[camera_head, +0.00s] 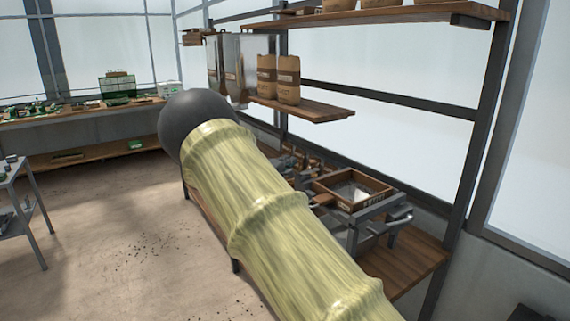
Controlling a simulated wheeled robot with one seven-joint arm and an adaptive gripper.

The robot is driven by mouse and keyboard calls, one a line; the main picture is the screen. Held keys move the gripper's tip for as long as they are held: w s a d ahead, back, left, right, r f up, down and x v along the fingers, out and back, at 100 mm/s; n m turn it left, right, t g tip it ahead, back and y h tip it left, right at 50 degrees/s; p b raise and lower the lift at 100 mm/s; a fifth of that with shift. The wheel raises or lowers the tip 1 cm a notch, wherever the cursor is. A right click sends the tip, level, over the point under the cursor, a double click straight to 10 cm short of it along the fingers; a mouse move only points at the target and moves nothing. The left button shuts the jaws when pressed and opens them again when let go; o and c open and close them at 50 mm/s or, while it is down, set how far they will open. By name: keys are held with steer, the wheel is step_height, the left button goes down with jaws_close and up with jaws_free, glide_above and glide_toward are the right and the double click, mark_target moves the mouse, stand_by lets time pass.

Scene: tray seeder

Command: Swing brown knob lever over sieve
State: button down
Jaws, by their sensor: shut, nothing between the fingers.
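A wooden-framed square box (380,183), which looks like the sieve, sits on the tray seeder on the bench at the right. A pale patch shows inside it. Grey metal bars (378,207) stand at its front right. Small brown and dark parts (296,160) lie left of the box, partly behind my arm. I cannot make out the brown knob lever among them. My pale, ringed arm with its dark round end crosses the middle of the view and covers part of the bench. My gripper is not visible.
The wooden bench (418,252) has bare room at its right end. Above it, a shelf (325,110) holds brown paper bags (288,80). A grey table (28,200) stands at the left edge, and a long bench (70,112) runs along the back. The floor between is open.

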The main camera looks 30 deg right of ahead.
steer(key=shift+s+d+p, duration=0.25)
steer(key=shift+d+p, duration=0.1)
steer(key=shift+d, duration=0.4)
steer(key=shift+s+d+p, duration=0.3)
steer(key=shift+d, duration=0.5)
steer(key=shift+s+d+p, duration=0.25)
steer(key=shift+d+p, duration=0.1)
steer(key=shift+d, duration=0.4)
